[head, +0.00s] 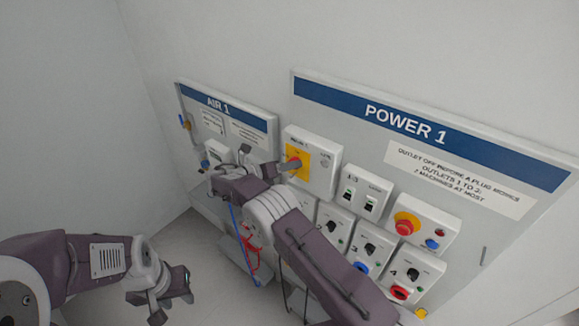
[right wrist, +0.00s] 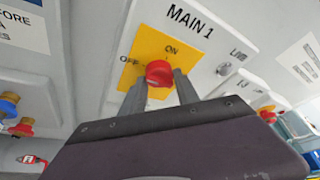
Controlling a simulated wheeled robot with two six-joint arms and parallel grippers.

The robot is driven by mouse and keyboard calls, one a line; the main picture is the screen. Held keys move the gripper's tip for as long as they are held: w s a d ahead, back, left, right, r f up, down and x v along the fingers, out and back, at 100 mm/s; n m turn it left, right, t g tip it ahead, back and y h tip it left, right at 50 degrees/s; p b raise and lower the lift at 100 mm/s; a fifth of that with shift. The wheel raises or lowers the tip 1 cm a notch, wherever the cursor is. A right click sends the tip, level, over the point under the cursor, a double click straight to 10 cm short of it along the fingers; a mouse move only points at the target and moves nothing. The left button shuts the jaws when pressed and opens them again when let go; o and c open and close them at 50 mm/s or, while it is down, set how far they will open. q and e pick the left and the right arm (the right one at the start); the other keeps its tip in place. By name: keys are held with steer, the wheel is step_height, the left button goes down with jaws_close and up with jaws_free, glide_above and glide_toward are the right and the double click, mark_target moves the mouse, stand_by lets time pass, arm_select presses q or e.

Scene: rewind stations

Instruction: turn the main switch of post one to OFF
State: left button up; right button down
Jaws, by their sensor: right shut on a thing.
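The main switch is a red knob (right wrist: 159,72) on a yellow plate (right wrist: 148,46) in a white box marked MAIN 1. ON is printed above the knob and OFF to its left. In the head view the yellow plate (head: 302,158) is on the left part of the POWER 1 board (head: 330,103). My right gripper (right wrist: 160,84) is shut on the knob, one finger on each side. My right arm comes up from below; the knob's pointing direction is hard to tell. My left gripper (head: 172,293) hangs low at the left, away from the boards; its jaws are unclear.
To the right of the switch are a box with two small green-lit switches (head: 362,193), a red emergency button (head: 406,223) and several outlet boxes (head: 370,248) below. The AIR 1 board (head: 240,118) stands at the left, with blue and red hoses (head: 236,225) low down. The floor at the left is clear.

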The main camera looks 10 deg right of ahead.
steer(key=c, duration=0.9)
jaws_free()
steer(key=shift+w+r, duration=0.1)
steer(key=shift+r, duration=0.1)
steer(key=shift+f, duration=0.1)
steer(key=b+v, duration=0.5)
steer(key=v, duration=0.4)
